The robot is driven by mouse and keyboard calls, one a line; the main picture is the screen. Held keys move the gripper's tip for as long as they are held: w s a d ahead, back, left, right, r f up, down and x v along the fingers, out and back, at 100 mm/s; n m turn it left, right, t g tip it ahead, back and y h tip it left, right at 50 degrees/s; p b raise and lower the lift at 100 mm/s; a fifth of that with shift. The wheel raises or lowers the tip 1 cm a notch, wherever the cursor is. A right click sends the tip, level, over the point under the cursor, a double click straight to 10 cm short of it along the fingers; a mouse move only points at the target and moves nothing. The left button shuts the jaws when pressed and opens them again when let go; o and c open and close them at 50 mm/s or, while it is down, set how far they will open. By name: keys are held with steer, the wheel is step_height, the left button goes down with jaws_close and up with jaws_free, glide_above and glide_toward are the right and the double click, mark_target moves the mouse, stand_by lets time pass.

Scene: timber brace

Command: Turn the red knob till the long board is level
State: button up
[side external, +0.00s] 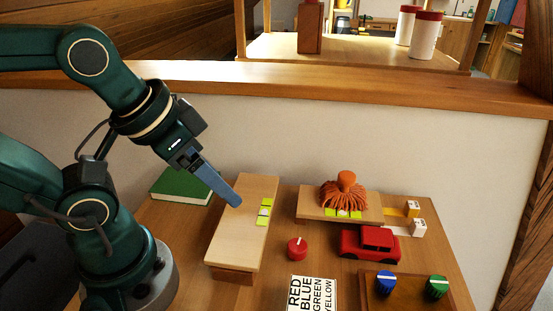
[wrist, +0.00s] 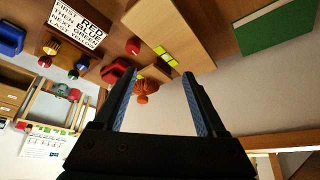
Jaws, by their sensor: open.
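The long board (side external: 235,234) is pale wood and carries a bright yellow-green level vial (side external: 264,213) at its right edge. The bubble is too small to read, and I cannot tell how far the board tilts. The red knob (side external: 297,249), with a pale mark on top, stands just right of the board. In the wrist view, the red knob (wrist: 133,45) is beside the board (wrist: 178,32). My gripper (side external: 236,203) is above the board's middle, apart from the knob and to its upper left. In the wrist view, my gripper (wrist: 162,78) is open with nothing between its fingers.
A short board (side external: 310,207) bears an orange, shaggy-haired figure (side external: 345,190). A red toy car (side external: 369,243) stands right of the knob. A printed card (side external: 312,294), a blue knob (side external: 386,283) and a green knob (side external: 437,287) are in front. A green book (side external: 181,186) lies behind left.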

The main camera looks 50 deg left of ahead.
steer(key=n+g, duration=0.4)
steer(key=g, duration=0.2)
glide_above(298, 245)
step_height(298, 245, down, 10)
steer(key=shift+w+a+r, duration=0.1)
steer(key=shift+r, duration=0.15)
steer(key=shift+f, duration=2.4)
jaws_close()
steer(key=m, duration=0.5)
steer(key=shift+m, duration=0.4)
